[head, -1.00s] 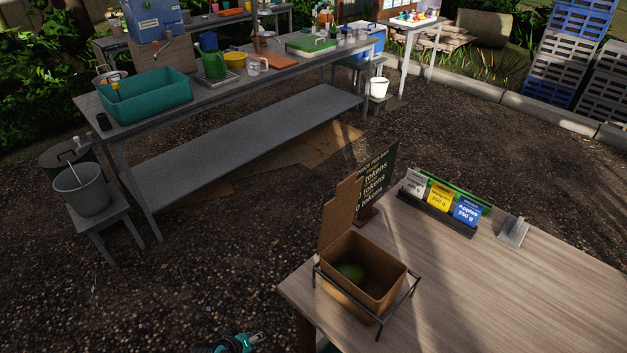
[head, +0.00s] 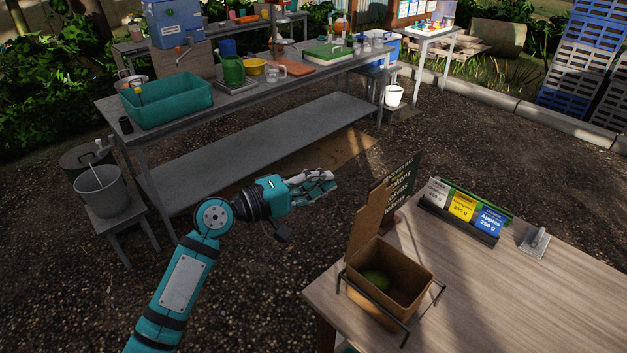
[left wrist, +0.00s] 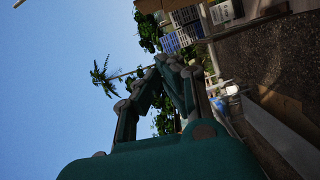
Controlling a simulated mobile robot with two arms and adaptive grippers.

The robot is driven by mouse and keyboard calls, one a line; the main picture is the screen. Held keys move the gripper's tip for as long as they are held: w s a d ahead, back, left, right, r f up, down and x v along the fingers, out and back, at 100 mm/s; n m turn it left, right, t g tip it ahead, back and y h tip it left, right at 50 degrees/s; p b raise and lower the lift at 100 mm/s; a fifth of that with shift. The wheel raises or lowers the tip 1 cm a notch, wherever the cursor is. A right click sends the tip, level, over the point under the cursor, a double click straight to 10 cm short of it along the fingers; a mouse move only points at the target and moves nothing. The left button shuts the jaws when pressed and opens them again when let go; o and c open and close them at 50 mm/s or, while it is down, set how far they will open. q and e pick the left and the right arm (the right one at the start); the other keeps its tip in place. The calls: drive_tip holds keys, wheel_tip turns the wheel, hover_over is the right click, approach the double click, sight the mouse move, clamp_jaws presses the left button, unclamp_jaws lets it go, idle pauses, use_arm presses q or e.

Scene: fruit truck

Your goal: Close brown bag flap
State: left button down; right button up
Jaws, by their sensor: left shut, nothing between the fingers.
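The brown bag (head: 397,287) stands open in a dark wire stand at the near left corner of the wooden table in the head view. Its flap (head: 367,222) stands upright on the left rear side. My right gripper is not in view.
A dark sign (head: 405,180) stands just behind the flap. A holder with price cards (head: 461,208) and a small metal stand (head: 535,242) are on the table (head: 500,300). The table's right part is clear. A long grey bench (head: 250,155) stands behind.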

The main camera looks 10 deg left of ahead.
use_arm(q)
drive_tip(key=w+d+p, duration=0.1)
drive_tip(key=d+p, duration=0.2)
drive_tip(key=d, duration=0.4)
drive_tip(key=shift+d+f+p, duration=0.25)
drive_tip(key=shift+d+p, duration=0.05)
drive_tip(key=shift+w, duration=0.2)
drive_tip(key=shift+s, duration=0.1)
